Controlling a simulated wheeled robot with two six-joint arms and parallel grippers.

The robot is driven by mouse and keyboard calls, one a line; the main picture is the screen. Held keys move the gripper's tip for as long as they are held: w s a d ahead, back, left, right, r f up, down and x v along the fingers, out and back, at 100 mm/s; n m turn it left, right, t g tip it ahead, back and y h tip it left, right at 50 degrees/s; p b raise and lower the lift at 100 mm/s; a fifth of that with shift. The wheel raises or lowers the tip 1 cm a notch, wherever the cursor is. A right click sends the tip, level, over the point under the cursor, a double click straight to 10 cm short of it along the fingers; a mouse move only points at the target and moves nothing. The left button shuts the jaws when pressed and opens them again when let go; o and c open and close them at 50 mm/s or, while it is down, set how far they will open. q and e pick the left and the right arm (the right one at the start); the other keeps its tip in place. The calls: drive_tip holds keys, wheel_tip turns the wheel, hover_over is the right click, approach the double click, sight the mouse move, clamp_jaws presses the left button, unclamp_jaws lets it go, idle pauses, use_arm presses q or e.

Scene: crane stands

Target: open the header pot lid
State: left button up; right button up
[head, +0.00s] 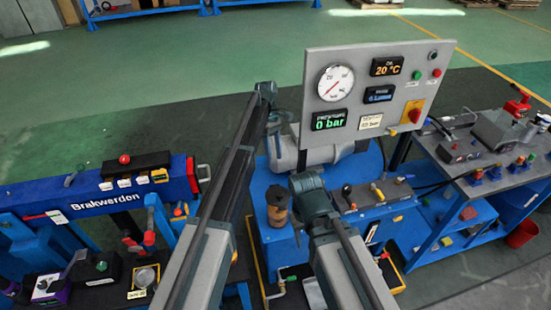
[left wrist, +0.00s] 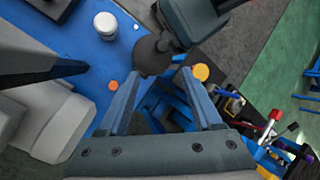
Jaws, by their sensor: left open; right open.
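The header pot (head: 278,208) appears to be the amber-brown cylinder with a dark top, upright on the blue bench top. Its dark lid (head: 277,192) looks seated on it. My left gripper (head: 279,122) is open and empty, in front of the panel's left edge. In the left wrist view its two fingers are spread, and a dark round-topped thing (left wrist: 150,55), perhaps the pot, lies beyond their tips. My right gripper (head: 303,185) is open, just right of the pot; its fingers are mostly hidden. Its dark green body also shows in the left wrist view (left wrist: 195,18).
A grey panel (head: 350,65) with a gauge and displays stands behind my grippers. A grey motor-like cylinder (head: 290,155) lies below it. A blue Brakwerdon frame (head: 85,205) stands left, and a tool-laden table (head: 480,180) right.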

use_arm(q)
drive_tip(key=p+v, duration=0.2)
drive_tip(key=v, duration=0.2)
drive_tip(key=shift+r+p, duration=0.1)
drive_tip(key=shift+p, duration=0.2)
use_arm(e)
wheel_tip(320, 180, up, 4)
drive_tip(key=shift+f, duration=0.1)
